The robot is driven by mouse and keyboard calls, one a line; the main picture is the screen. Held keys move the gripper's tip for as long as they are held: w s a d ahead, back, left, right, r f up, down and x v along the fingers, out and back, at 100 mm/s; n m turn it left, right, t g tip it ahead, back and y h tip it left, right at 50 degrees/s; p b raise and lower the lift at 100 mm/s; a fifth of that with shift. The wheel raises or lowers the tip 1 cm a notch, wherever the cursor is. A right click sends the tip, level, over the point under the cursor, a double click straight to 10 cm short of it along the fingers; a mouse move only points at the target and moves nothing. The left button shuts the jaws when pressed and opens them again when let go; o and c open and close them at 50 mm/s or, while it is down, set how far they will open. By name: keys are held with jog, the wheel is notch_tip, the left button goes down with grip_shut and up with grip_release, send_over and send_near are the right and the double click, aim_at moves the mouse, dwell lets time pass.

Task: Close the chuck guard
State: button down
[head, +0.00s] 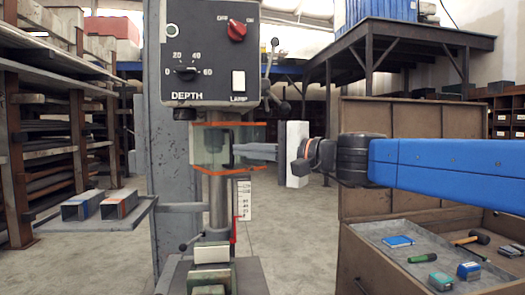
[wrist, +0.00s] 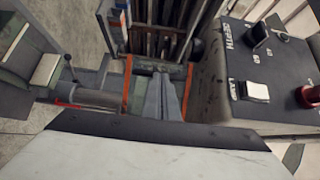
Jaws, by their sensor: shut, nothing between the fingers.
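The chuck guard (head: 208,150) is a clear greenish box with orange edges, just below the drill press head. In the wrist view its orange edges (wrist: 128,88) run on both sides of my fingers. The fingers (wrist: 165,95) are together and empty in the wrist view. I cannot tell whether they touch the guard. The chuck is largely hidden behind the guard and fingers.
The drill press head (head: 212,50) with its knobs and switch is just above my gripper. A side shelf (head: 130,220) with metal tubes is at left.

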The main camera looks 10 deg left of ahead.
aim_at(204, 150)
jog(key=s+a, duration=0.1)
jog(key=a, duration=1)
jog(key=shift+a, duration=0.35)
